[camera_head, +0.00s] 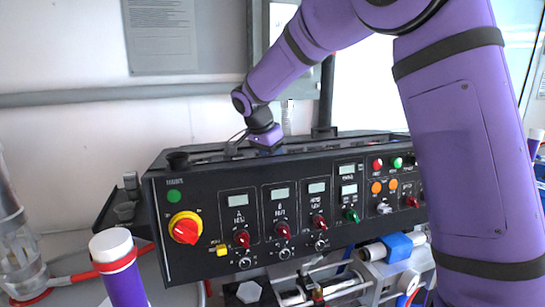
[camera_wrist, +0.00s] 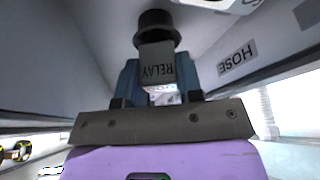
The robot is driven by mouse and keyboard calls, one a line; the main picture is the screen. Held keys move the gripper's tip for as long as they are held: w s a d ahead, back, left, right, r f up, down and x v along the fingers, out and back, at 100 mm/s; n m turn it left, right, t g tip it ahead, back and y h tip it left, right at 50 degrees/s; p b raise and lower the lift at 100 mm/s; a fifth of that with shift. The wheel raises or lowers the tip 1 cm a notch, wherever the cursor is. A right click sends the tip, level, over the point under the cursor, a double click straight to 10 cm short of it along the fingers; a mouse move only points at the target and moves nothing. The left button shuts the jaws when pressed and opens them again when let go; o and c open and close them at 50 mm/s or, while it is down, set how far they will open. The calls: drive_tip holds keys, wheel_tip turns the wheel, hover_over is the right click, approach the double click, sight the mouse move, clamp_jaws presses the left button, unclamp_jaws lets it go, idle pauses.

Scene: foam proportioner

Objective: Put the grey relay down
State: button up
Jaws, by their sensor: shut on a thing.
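The grey relay (camera_wrist: 157,64) is a block with a "RELAY" label, seen in the middle of the wrist view. My gripper (camera_wrist: 159,82) is shut on it, with a blue finger on each side. A black round part (camera_wrist: 156,27) shows just beyond the relay; I cannot tell whether it belongs to it. In the head view my gripper (camera_head: 266,139) points down behind the top edge of the control panel, and its fingers and the relay are hidden there. I cannot tell whether the relay touches a surface beneath it.
Grey walls flank the gripper closely in the wrist view; one carries a "HOSE" label (camera_wrist: 237,56). The black control panel (camera_head: 290,215) with knobs and switches stands in front. A white-capped purple bottle (camera_head: 118,268) stands at the front left.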

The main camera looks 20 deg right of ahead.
drive_tip(key=o, duration=0.9)
drive_tip(key=shift+d, duration=0.1)
drive_tip(key=v, duration=1.2)
drive_tip(key=shift+s, duration=0.1)
drive_tip(key=s+d+r+n+t+y, duration=0.1)
drive_tip(key=s+d+n, duration=0.25)
drive_tip(key=s, duration=0.45)
drive_tip(key=s+d+r+n+y, duration=0.1)
drive_tip(key=s+d+n, duration=0.3)
drive_tip(key=s, duration=0.5)
drive_tip(key=s+d+f+n+t, duration=0.1)
drive_tip(key=s+f+n, duration=0.1)
drive_tip(key=s, duration=0.4)
drive_tip(key=s+d+f+n+t+y, duration=0.1)
drive_tip(key=s+f+n, duration=0.1)
drive_tip(key=s, duration=0.4)
drive_tip(key=s+d+f+n+y, duration=0.1)
drive_tip(key=s+f+n, duration=0.1)
drive_tip(key=s, duration=0.4)
drive_tip(key=shift+s+d+f+t, duration=0.1)
drive_tip(key=shift+s+f+t, duration=0.1)
drive_tip(key=shift+f, duration=0.2)
drive_tip(key=shift+s+d+f+t, duration=0.1)
drive_tip(key=shift+d+f+t, duration=0.1)
drive_tip(key=shift+f, duration=0.2)
